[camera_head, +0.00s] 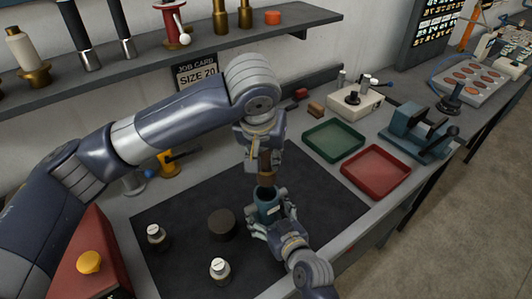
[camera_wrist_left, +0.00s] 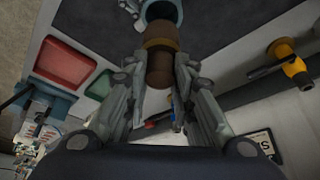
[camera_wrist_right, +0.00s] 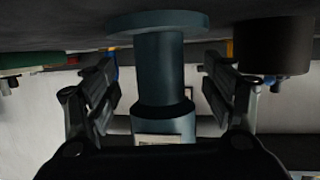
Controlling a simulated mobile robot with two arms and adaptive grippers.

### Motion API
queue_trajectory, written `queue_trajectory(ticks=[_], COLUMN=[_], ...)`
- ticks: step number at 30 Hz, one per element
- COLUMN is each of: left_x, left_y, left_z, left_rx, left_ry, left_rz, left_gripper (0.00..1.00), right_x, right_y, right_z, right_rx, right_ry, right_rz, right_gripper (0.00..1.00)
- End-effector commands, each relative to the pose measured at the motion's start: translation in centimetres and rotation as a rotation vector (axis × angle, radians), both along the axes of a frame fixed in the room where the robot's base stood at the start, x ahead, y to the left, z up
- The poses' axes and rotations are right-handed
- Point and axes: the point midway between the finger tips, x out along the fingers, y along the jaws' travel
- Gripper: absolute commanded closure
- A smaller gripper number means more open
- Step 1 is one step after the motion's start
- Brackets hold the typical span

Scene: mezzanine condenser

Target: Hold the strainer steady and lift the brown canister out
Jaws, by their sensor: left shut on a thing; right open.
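The brown canister (camera_head: 266,172) is upright, with a lighter brown band near its lower end. My left gripper (camera_head: 264,158) is shut on it from above; the left wrist view shows the canister (camera_wrist_left: 160,65) between the fingers. The blue-grey strainer (camera_head: 268,208) stands on the dark mat below, its round mouth partly visible. The canister's lower end is at or just over that mouth; I cannot tell whether any of it is inside. My right gripper (camera_head: 270,225) is open around the strainer; the right wrist view shows a finger on each side of the strainer body (camera_wrist_right: 160,75), with gaps.
On the dark mat (camera_head: 180,205) stand a dark brown round block (camera_head: 222,224) and two small capped weights (camera_head: 219,269) (camera_head: 156,236). A green tray (camera_head: 333,139) and a red tray (camera_head: 376,172) lie right. A shelf (camera_head: 150,55) runs behind. The mat's back middle is clear.

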Motion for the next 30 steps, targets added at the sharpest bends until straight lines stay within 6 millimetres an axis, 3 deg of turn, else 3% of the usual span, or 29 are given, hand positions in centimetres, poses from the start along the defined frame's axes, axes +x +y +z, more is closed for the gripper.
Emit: queue_trajectory(ticks=[18, 30], left_x=[0.0, 0.0], left_y=[0.0, 0.0], left_z=[0.0, 0.0], left_rx=[0.0, 0.0], left_ry=[-0.001, -0.001], left_rz=[0.0, 0.0], left_gripper=[1.0, 1.0], right_x=[-8.9, -10.2], right_y=[-4.2, -4.8], right_z=[2.9, 3.2], right_rx=[-0.002, -0.007], right_ry=[0.001, 0.016], right_rz=[0.0, 0.002], right_gripper=[0.24, 0.24])
